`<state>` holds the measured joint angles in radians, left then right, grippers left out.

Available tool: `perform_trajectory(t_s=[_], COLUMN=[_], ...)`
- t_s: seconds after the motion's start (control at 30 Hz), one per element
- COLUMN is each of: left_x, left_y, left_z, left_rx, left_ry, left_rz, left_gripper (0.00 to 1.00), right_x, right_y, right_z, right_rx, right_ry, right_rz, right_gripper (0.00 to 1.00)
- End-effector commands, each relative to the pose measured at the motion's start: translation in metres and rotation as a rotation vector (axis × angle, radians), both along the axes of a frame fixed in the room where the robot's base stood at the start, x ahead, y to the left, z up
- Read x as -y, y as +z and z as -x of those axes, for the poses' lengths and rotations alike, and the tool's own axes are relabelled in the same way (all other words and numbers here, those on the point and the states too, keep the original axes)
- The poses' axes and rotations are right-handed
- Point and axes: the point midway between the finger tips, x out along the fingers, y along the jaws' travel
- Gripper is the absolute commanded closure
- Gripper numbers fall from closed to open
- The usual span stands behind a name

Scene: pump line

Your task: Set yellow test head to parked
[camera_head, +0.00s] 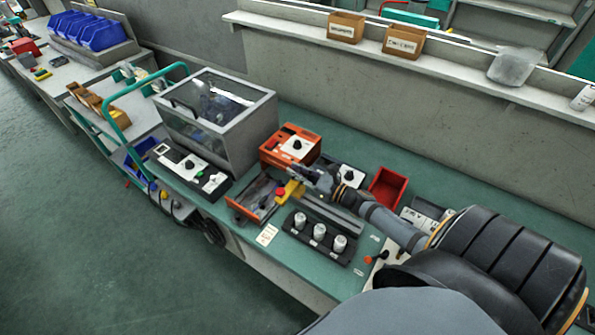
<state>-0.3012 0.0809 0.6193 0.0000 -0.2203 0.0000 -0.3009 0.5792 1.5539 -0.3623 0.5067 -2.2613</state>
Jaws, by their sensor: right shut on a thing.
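The yellow test head (295,190) is a small yellow block above the bench, beside an open metal tray with an orange-red front (255,197). A red round part (281,193) shows at its left side. My right gripper (297,178) comes in from the right and is shut on the yellow test head. The fingers hide part of the head, and I cannot tell its exact setting. My left gripper is out of view.
A clear-lidded grey box (215,115) stands at the left, with an orange unit with a knob (291,146) behind the gripper. A black rack with white-topped cylinders (320,238) is in front. A red bin (387,188) stands to the right.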

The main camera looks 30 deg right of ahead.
Motion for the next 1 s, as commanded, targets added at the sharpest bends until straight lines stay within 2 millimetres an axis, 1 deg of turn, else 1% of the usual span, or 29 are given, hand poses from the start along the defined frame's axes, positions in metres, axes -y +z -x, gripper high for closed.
perform_trajectory(t_s=[0.07, 0.13, 0.17, 0.33, 0.6, 0.7, 0.77, 0.83, 1.0], left_x=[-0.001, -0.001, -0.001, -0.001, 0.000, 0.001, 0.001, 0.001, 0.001], left_y=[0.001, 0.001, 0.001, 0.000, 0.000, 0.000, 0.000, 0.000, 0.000], left_z=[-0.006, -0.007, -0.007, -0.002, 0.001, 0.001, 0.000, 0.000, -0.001], left_rx=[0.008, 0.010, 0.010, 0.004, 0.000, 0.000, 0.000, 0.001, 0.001], left_ry=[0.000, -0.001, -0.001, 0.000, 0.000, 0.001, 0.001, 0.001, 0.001], left_rz=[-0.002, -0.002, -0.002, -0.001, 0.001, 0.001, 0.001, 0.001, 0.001], left_gripper=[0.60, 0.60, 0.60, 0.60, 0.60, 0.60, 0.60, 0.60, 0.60], right_x=[0.000, 0.000, 0.000, 0.000, 0.000, 0.002, 0.005, 0.009, 0.023], right_y=[0.002, 0.002, 0.002, 0.001, 0.001, 0.000, -0.001, -0.001, -0.001], right_z=[-0.002, -0.002, -0.002, -0.001, -0.001, 0.003, 0.010, 0.022, 0.057], right_rx=[0.003, 0.003, 0.003, 0.002, 0.001, 0.000, -0.002, -0.004, -0.007], right_ry=[-0.001, -0.001, -0.001, -0.001, -0.002, 0.000, 0.001, 0.002, 0.002], right_rz=[0.000, 0.000, 0.000, 0.000, 0.001, 0.003, 0.004, 0.004, 0.005], right_gripper=[1.00, 1.00, 0.82, 0.59, 0.58, 0.58, 0.58, 0.58, 0.58])
